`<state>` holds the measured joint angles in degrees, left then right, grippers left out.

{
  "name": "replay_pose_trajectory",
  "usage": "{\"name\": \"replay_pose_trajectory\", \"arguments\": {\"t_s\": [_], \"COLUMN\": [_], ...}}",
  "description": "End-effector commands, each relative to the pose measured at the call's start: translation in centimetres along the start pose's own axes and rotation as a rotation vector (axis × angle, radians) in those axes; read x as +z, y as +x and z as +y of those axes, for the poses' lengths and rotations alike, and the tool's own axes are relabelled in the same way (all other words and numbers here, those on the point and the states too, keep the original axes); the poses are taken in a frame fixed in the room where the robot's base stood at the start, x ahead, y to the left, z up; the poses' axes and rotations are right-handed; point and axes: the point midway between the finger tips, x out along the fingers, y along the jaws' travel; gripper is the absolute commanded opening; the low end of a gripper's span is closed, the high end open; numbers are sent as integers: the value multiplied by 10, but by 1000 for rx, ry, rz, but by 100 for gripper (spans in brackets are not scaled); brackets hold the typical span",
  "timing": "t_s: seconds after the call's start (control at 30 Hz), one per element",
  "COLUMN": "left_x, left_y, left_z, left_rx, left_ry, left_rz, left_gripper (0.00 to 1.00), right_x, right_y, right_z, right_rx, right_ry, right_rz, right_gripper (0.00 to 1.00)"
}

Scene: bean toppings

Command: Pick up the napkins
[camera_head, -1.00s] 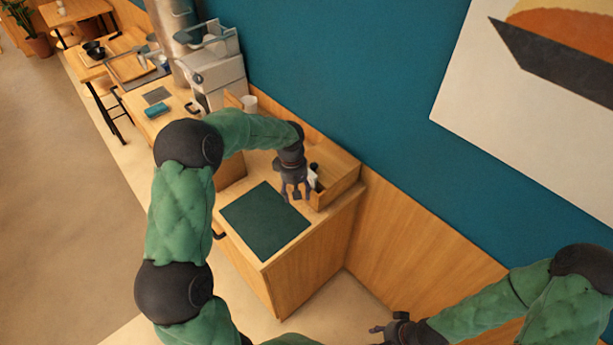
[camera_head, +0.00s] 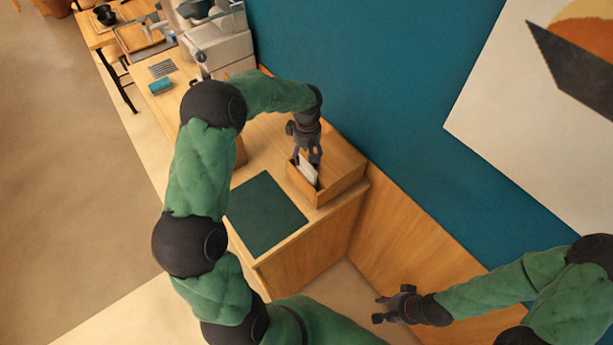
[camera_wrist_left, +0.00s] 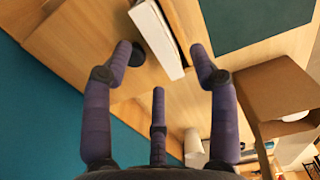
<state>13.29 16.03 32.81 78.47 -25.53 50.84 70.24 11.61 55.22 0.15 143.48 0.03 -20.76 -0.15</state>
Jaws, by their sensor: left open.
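The napkins (camera_head: 308,169) are a white upright stack at the left end of a wooden box on the counter. In the left wrist view the white stack (camera_wrist_left: 158,36) stands between the fingers, with a dark round item partly hidden beside the left finger. My left gripper (camera_head: 311,158) is open, pointing down over the napkins, its fingers on either side and not closed on them. My right gripper (camera_head: 380,309) is at the lower right, away from the counter and seemingly empty, with its fingers apart.
A brown box (camera_wrist_left: 272,92) stands near the left gripper. A coffee machine (camera_head: 218,45) and a teal cloth (camera_head: 161,86) are further back.

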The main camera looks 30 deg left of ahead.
Motion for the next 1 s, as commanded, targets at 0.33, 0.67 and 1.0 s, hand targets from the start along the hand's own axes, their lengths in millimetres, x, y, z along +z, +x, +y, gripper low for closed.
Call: {"name": "replay_pose_trajectory", "arguments": {"t_s": [0.33, 0.67, 1.0], "left_x": [0, -2, -2], "left_y": [23, 60, 60], "left_z": [1, 3, 3], "left_rx": [-1, 1, 1], "left_ry": [1, 1, 1], "left_rz": [-1, 0, 0], "left_gripper": [60, 60, 22], "right_x": [-1, -1, -1], "right_y": [-1, -3, -3], "right_z": [0, -1, -1], "right_rx": [0, 0, 0], "right_ry": [0, 0, 0], "right_rz": [1, 2, 2], "right_gripper": [40, 40, 40]}}
